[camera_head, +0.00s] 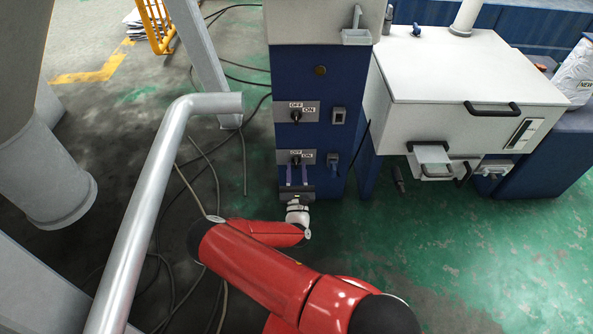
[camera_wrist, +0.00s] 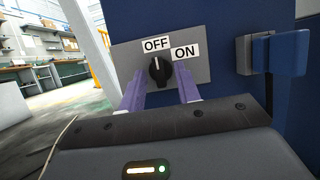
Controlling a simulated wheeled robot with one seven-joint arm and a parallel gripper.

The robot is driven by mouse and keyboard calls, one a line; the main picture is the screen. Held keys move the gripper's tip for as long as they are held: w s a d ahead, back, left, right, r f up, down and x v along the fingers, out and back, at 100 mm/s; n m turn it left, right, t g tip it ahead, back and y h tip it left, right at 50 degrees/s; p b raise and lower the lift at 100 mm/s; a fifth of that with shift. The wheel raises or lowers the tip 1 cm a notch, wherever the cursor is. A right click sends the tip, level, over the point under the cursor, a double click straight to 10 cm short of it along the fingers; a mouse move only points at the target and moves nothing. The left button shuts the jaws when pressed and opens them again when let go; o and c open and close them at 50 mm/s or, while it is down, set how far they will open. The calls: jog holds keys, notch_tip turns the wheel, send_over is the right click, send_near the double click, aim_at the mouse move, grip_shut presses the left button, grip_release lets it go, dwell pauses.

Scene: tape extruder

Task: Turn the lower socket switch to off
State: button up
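The lower socket switch (camera_head: 296,160) is a black knob on a grey plate on the front of the blue cabinet. In the wrist view the knob (camera_wrist: 159,71) stands nearly upright, its light mark under the OFF label, with ON to the upper right. My gripper (camera_head: 296,173) is directly in front of and just below it in the head view. In the wrist view the purple fingers of my gripper (camera_wrist: 159,82) are open, one on each side of the knob, with visible gaps. Whether the tips reach the plate is hard to tell.
A similar upper switch (camera_head: 296,115) sits above. A blue socket plug (camera_wrist: 285,54) is right of the lower plate. A grey pipe rail (camera_head: 165,165) stands left of my arm. A white-topped machine (camera_head: 460,65) is at right, with clear green floor in front.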

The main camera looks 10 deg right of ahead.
jog(key=v, duration=0.7)
jog(key=shift+s+f, duration=0.2)
jog(key=shift+s, duration=0.15)
jog(key=shift+s+a, duration=0.1)
